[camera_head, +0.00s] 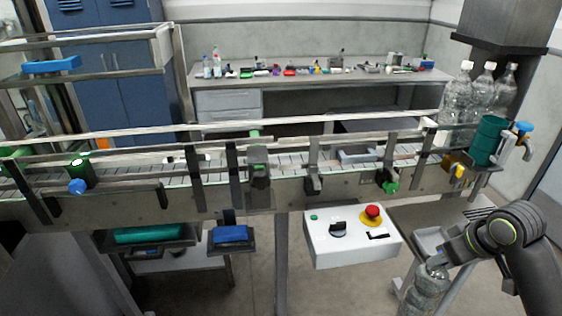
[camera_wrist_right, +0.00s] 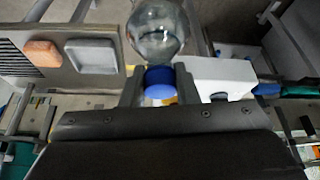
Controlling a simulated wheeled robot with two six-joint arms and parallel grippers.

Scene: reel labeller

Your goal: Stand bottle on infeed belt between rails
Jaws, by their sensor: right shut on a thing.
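My right gripper (camera_head: 437,262) is low at the right, in front of the conveyor and below belt height. It is shut on the neck of a clear bottle (camera_head: 426,292), which hangs below it, cut off by the bottom edge. In the right wrist view the gripper (camera_wrist_right: 160,88) has its fingers on both sides of the blue cap (camera_wrist_right: 160,76), with the clear bottle body (camera_wrist_right: 158,32) beyond. The conveyor belt (camera_head: 289,161) runs across the head view between metal rails (camera_head: 215,142). My left gripper is not in view.
Several clear bottles (camera_head: 462,92) stand at the conveyor's right end beside a green cylinder (camera_head: 487,140). A white control box (camera_head: 352,238) with a red button (camera_head: 373,211) juts out in front, left of my right gripper. A cluttered bench (camera_head: 300,82) stands behind.

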